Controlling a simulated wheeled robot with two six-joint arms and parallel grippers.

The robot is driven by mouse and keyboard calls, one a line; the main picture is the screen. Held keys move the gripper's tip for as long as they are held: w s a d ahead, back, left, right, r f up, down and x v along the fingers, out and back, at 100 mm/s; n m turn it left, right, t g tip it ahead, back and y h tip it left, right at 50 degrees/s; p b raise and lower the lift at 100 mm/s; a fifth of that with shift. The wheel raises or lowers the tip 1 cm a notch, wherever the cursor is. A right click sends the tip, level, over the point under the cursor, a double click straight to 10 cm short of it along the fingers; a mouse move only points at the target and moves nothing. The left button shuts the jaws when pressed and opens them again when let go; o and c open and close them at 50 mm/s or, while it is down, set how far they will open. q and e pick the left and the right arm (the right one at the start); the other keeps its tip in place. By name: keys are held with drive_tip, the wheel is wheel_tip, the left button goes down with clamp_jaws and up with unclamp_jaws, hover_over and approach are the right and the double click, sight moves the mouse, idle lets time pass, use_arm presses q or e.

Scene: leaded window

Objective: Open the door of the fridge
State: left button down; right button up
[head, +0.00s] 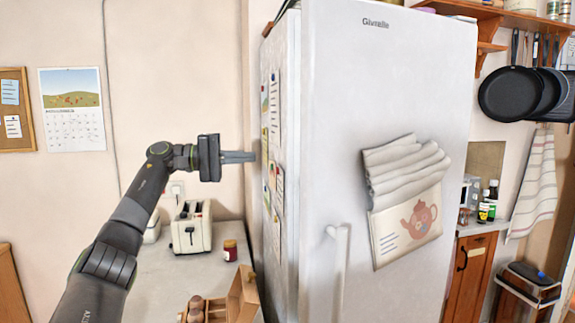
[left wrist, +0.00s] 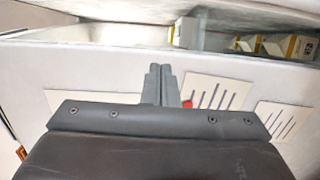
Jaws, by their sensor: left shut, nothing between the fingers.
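The white fridge (head: 385,95) stands at the centre right of the head view. Its door front carries a pale vertical handle (head: 340,270), a towel and a teapot picture. From the head view I cannot tell whether the door stands ajar. My left gripper (head: 254,157) is shut and empty, left of the fridge's paper-covered side (head: 280,130) and away from the handle. In the left wrist view the closed fingers (left wrist: 160,70) point at a pale panel (left wrist: 90,75) with papers; contact is unclear. My right gripper is not in view.
A counter (head: 190,265) left of the fridge holds a toaster (head: 192,227), a red jar (head: 230,250) and a wooden box (head: 240,297). Black pans (head: 510,95) hang at the right. The left wrist view shows yellow-and-white boxes (left wrist: 290,47) in a recess beyond the panel.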

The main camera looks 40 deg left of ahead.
use_arm(q)
drive_tip(key=p+x, duration=0.1)
drive_tip(key=x, duration=0.2)
drive_tip(key=p+x, duration=0.2)
drive_tip(key=x, duration=0.1)
drive_tip(key=p+x, duration=0.2)
drive_tip(key=x, duration=0.1)
drive_tip(key=shift+w+d+r, duration=0.2)
drive_tip(key=shift+d+r, duration=0.15)
drive_tip(key=shift+s+d+f, duration=0.2)
drive_tip(key=shift+s+f, duration=0.05)
drive_tip(key=s+d+p, duration=0.2)
drive_tip(key=shift+d, duration=0.25)
drive_tip(key=shift+s+f, duration=0.1)
